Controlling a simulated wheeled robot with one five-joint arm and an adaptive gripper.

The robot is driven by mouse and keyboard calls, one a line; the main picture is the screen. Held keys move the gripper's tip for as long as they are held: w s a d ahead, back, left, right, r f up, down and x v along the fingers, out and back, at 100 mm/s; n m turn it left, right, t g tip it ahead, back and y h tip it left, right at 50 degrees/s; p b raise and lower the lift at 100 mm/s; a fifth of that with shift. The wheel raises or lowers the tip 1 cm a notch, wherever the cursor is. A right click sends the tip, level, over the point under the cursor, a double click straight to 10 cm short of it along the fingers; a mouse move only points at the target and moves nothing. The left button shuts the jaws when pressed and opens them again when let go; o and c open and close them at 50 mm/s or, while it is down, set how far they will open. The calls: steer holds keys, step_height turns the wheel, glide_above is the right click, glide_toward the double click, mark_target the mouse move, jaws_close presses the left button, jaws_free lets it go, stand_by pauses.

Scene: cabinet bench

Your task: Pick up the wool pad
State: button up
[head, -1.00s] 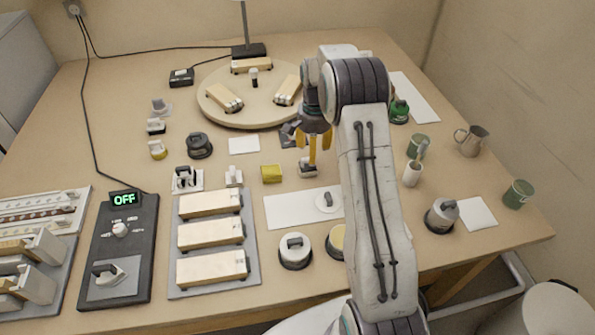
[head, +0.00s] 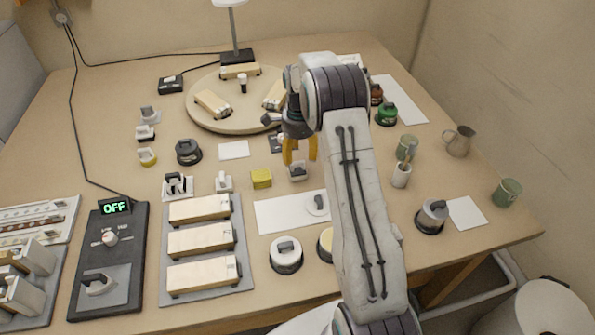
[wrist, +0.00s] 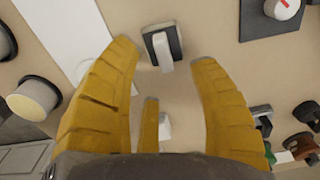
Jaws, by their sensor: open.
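My gripper (head: 300,158) is open and empty, its yellow fingers pointing down. A small block with a pale handle and dark base (head: 298,172) stands just below the fingertips. In the wrist view this block (wrist: 162,46) lies between and beyond the fingertips of my gripper (wrist: 165,55), apart from them. I cannot tell for certain which item is the wool pad. A white round pad with a grey handle (head: 317,203) lies on a white sheet. A larger white round pad with a dark base (head: 286,255) stands in front of that sheet.
A yellow block (head: 261,178) stands left of my gripper. A round wooden turntable (head: 213,119) is behind it. A tray with three pale blocks (head: 247,280) and a control panel reading OFF (head: 84,305) are at front left. Green cups and a jug (head: 459,143) stand at right.

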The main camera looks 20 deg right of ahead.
mark_target(298, 164)
steer(key=shift+a+f, duration=0.15)
steer(key=shift+f, duration=2.2)
jaws_close()
